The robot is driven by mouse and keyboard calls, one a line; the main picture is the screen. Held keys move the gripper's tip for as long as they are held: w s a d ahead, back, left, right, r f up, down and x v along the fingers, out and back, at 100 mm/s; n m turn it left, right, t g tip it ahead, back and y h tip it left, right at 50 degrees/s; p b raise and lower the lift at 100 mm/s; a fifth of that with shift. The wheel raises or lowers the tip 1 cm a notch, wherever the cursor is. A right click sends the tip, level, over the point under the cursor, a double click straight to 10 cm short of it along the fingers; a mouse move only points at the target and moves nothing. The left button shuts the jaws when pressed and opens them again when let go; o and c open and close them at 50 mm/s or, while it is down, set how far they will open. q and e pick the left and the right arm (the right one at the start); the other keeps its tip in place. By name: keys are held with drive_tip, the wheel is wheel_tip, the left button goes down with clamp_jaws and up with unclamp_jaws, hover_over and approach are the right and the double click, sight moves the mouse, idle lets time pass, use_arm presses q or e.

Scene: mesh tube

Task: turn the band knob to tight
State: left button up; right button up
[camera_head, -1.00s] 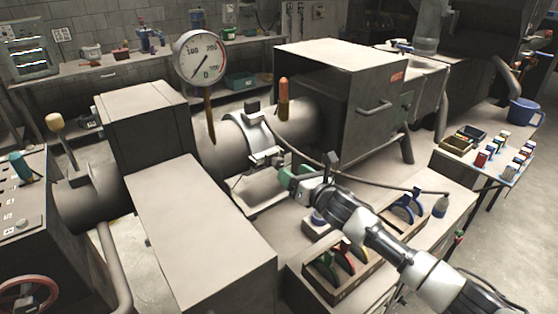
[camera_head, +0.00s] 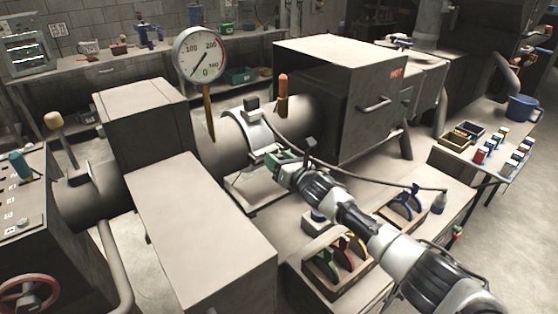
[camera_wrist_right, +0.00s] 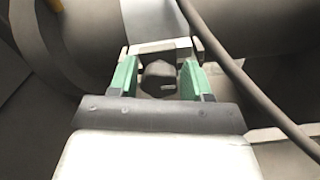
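The metal band (camera_head: 235,129) wraps the grey tube in the middle of the head view, with a clamp on its front side. My right gripper (camera_head: 283,159) is at this clamp. In the right wrist view, the dark rounded band knob (camera_wrist_right: 159,76) sits between the green fingers of my right gripper (camera_wrist_right: 158,68). A narrow gap seems to show on each side of the knob, so the fingers look open around it. The knob is hidden behind the gripper in the head view. My left gripper is not in view.
A dark cable (camera_wrist_right: 240,75) passes close to my right gripper. A box marked HOT (camera_head: 345,95) stands to the right. A tray of coloured clamps (camera_head: 343,262) lies below my right arm.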

drive_tip(key=c, duration=0.6)
drive_tip(key=shift+m, duration=0.4)
drive_tip(key=shift+d+m+b, duration=0.1)
drive_tip(key=shift+m+b, duration=0.45)
drive_tip(key=shift+m, duration=2.45)
drive_tip(key=o, duration=0.9)
